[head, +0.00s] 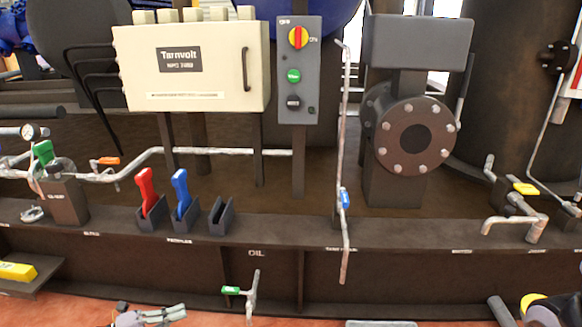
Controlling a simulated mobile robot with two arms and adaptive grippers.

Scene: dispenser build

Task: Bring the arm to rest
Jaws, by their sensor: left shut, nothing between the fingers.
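My left gripper (168,314) shows at the bottom edge of the head view, left of the middle. Its fingers are together and hold nothing. It is low, in front of the dark bench, apart from the things on it. The lower part of my left arm is cut off by the frame.
On the bench ledge stand a red-handled tool (147,188) and a blue-handled tool (181,190) in holders, beside an empty holder (221,215). A green-handled tap (232,290) sticks out below, right of the gripper. A yellow block (17,271) lies at the left.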

